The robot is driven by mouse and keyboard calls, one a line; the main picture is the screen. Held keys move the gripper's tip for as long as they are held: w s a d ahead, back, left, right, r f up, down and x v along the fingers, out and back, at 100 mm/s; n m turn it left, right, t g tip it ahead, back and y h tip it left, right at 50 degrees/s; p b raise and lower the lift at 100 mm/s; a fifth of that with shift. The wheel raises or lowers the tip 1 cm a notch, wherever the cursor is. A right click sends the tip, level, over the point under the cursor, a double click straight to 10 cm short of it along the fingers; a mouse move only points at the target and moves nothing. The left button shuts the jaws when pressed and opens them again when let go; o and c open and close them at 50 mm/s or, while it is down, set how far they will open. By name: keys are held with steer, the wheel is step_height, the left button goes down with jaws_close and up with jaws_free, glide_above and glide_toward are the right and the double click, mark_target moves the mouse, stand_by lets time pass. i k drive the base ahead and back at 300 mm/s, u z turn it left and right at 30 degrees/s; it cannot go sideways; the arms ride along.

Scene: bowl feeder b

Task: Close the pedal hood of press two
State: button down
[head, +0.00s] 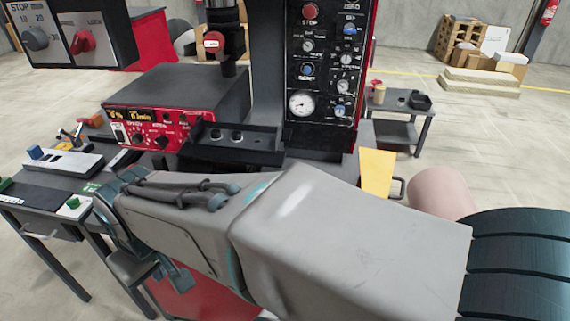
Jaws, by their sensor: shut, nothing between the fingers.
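A dark press column (316,75) with a panel of knobs, a gauge and a red stop button stands behind my arm. No label in view tells whether it is press two. My grey arm crosses the front and hides the lower part of the machine. A red surface (193,300) shows below the arm. I cannot make out a pedal hood; the floor area in front of the machine is mostly covered by my arm. My gripper (168,277) shows only in part at the lower left, pointing down, shut and empty, beside the red surface.
A red and black control box (155,128) sits left of the column. A grey bench (50,195) with small parts stands at the left. A yellow plate (376,173) is right of the column. A small side table (400,128) stands behind. The floor at right is open.

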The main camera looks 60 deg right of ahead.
mark_target(376, 166)
steer(key=u, duration=0.4)
steer(key=k, duration=1.15)
steer(key=z, duration=3.2)
steer(key=i, duration=0.35)
steer(key=u, duration=1.25)
